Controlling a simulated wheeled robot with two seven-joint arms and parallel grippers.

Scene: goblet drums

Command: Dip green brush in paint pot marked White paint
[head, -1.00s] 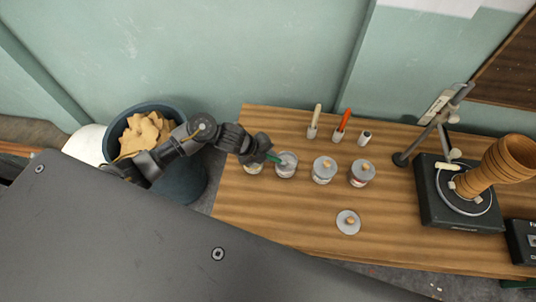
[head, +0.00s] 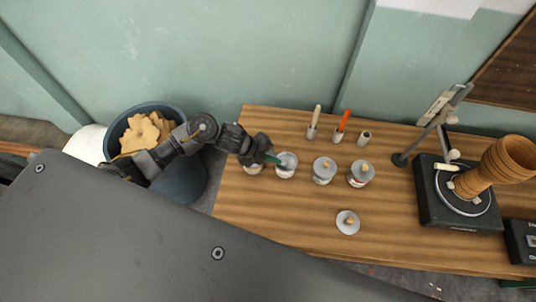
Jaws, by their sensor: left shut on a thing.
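My left gripper (head: 262,150) is shut on the green brush (head: 273,158) above the left part of the wooden bench. The brush points right and down, its tip at the open paint pot (head: 286,165). I cannot tell whether the tip is in the paint. Another pot (head: 253,168) sits partly hidden under my gripper. Two pots with grey knobbed lids, one (head: 324,171) and another (head: 361,174), stand to the right. The pot labels are too small to read. My right gripper is not in view.
A loose lid (head: 348,222) lies on the bench (head: 290,225) in front. Behind stand holders with a cream-handled brush (head: 316,117) and an orange brush (head: 344,120), plus an empty holder (head: 364,138). A turntable (head: 458,205) bearing a goblet drum (head: 497,165) is at right.

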